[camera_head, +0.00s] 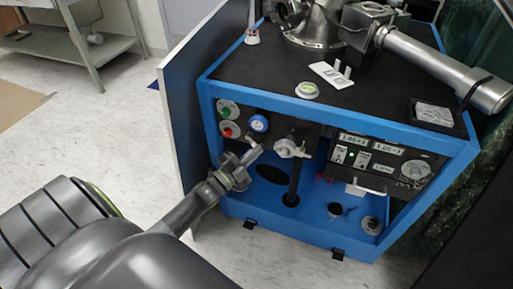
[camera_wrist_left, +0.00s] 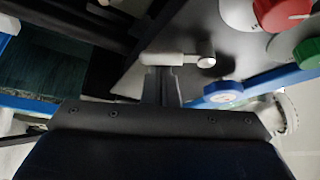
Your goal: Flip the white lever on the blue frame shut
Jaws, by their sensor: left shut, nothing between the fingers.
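The white lever (camera_head: 290,148) is on the front of the blue frame (camera_head: 325,235), right of the blue knob (camera_head: 258,123). In the left wrist view the white lever (camera_wrist_left: 172,58) lies crosswise, with a small round end at its right. My left gripper (camera_head: 252,156) is just left of the lever in the head view. Its fingers (camera_wrist_left: 162,85) are shut and empty, and overlap the lever in the wrist view. I cannot tell whether they touch it. My right gripper is not in view.
Green (camera_head: 228,109) and red (camera_head: 229,130) knobs sit at the frame's upper left. A control panel (camera_head: 385,162) with displays is on the right. Metal vacuum parts (camera_head: 440,68) stand on the black top. The grey side panel (camera_head: 176,130) borders the left.

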